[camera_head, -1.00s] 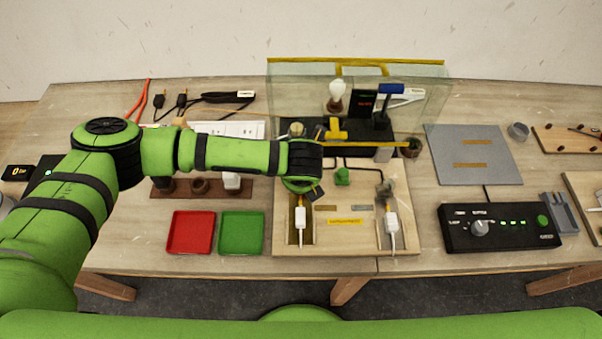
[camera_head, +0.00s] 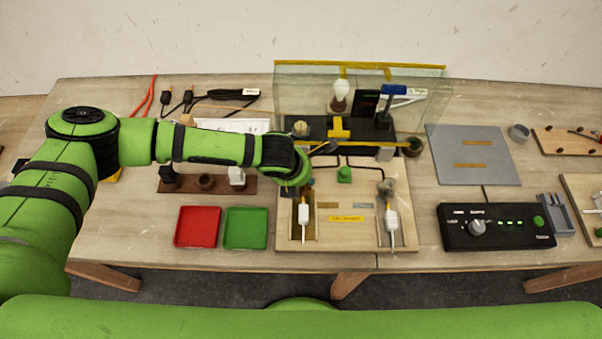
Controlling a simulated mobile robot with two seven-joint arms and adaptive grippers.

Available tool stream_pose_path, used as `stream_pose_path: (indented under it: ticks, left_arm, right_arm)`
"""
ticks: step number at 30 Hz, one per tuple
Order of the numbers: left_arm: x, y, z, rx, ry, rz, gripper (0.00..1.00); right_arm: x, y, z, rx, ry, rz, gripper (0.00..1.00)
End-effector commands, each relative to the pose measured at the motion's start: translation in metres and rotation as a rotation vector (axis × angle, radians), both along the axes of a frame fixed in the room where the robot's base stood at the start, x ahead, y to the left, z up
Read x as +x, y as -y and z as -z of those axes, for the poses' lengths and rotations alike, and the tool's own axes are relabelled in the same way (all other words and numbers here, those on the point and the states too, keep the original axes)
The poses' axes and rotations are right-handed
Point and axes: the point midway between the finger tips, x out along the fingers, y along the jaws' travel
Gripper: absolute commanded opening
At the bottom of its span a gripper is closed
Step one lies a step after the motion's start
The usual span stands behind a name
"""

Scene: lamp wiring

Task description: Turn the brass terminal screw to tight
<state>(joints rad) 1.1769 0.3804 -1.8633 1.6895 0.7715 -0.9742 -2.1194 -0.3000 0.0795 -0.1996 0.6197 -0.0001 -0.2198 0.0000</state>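The wooden wiring board (camera_head: 345,236) stands at the middle of the table. A white plug-like piece with an orange tip (camera_head: 304,214) lies in its left slot, and a similar white piece (camera_head: 392,218) lies in the right slot. A grey-brown terminal (camera_head: 386,187) sits above the right slot. I cannot make out the brass screw itself; the area above the left slot is covered by my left gripper (camera_head: 290,190). That gripper is over the board's left edge, pointing down, its fingers small and dark. Whether they are open or touching anything is unclear. My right gripper is out of view.
A clear screen with yellow edges (camera_head: 430,100) stands behind the board around a bulb (camera_head: 341,92) and a blue-handled lever (camera_head: 392,91). Red (camera_head: 198,227) and green (camera_head: 245,228) trays lie left; a black control box (camera_head: 495,228) lies right. The grey mat (camera_head: 473,155) is nearly bare.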

Motion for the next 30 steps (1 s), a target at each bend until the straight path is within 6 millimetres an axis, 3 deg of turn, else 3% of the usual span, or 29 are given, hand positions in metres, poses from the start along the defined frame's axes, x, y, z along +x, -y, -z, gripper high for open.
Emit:
stream_pose_path:
  ticks: [14,15,16,26,30]
  left_arm:
    - [0.005,0.005,-0.006,-0.014,0.016,0.015,0.01]
    - [0.005,0.005,-0.006,-0.014,0.016,0.015,0.45]
    - [0.005,0.005,-0.006,-0.014,0.016,0.015,0.54]
    - [0.002,0.002,-0.003,-0.007,0.006,0.013,0.54]
    - [-0.002,0.0,-0.014,-0.008,0.007,0.014,0.54]
  right_arm:
    - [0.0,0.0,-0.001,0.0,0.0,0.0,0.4]
    - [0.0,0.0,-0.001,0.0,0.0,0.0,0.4]
    - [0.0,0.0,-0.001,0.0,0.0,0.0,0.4]
    - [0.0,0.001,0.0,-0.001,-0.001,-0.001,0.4]
    - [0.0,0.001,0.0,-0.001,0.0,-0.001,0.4]
